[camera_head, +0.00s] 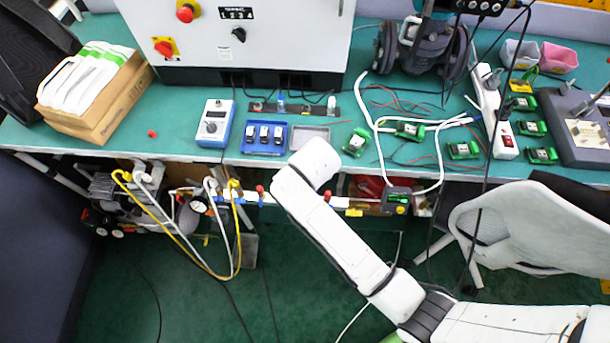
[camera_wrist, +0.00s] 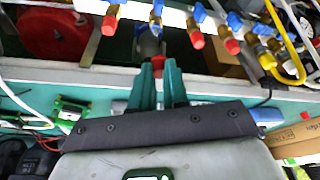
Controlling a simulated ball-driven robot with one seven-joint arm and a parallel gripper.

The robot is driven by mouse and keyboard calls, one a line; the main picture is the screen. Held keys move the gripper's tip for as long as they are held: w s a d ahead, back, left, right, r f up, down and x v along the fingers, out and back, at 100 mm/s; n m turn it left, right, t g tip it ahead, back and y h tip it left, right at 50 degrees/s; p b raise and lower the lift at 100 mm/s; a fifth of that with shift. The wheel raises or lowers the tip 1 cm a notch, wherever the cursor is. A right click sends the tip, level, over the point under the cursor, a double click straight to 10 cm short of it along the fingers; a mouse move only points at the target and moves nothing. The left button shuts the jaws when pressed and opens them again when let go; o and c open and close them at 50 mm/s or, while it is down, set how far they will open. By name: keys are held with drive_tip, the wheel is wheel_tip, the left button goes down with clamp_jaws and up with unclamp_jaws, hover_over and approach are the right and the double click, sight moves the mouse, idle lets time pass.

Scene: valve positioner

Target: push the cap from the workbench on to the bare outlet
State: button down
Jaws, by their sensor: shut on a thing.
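A small red cap-like piece (camera_head: 152,133) lies on the green workbench, left of the blue tester. Beneath the bench's front edge runs a pipe manifold (camera_head: 285,199) with red and blue fittings. In the wrist view its red-ended outlets (camera_wrist: 197,40) hang in a row along the top. I cannot tell which outlet is bare. My gripper (camera_wrist: 159,66) points toward this row, its two green fingers close together. In the head view my arm hides the gripper.
The workbench (camera_head: 180,108) carries a blue tester (camera_head: 214,124), a blue tray (camera_head: 264,138), several green boards and a cardboard box (camera_head: 100,107). Yellow and white hoses (camera_head: 180,237) loop below the bench. A white chair (camera_head: 530,225) stands at the right.

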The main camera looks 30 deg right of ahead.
drive_tip(key=shift+s+f+b, duration=0.1)
drive_tip(key=shift+f+b, duration=2.35)
drive_tip(key=shift+f, duration=0.1)
drive_tip(key=shift+r+p, duration=0.1)
drive_tip(key=shift+p, duration=0.25)
drive_tip(key=shift+f+p, duration=0.25)
drive_tip(key=shift+p, duration=0.2)
drive_tip(key=shift+f+b, duration=0.35)
drive_tip(key=shift+f, duration=0.3)
idle(0.3)
drive_tip(key=c, duration=1.1)
unclamp_jaws()
drive_tip(key=shift+o, duration=0.2)
drive_tip(key=shift+r, duration=0.1)
drive_tip(key=d+v, duration=0.1)
drive_tip(key=v, duration=1)
drive_tip(key=s+d+f+n+g, duration=0.1)
drive_tip(key=s+d, duration=0.2)
drive_tip(key=s, duration=0.6)
drive_tip(key=s+d+f+n+g, duration=0.1)
drive_tip(key=s+d, duration=0.3)
drive_tip(key=s, duration=0.6)
drive_tip(key=shift+s+d+f+y, duration=0.3)
drive_tip(key=shift+d+f, duration=0.05)
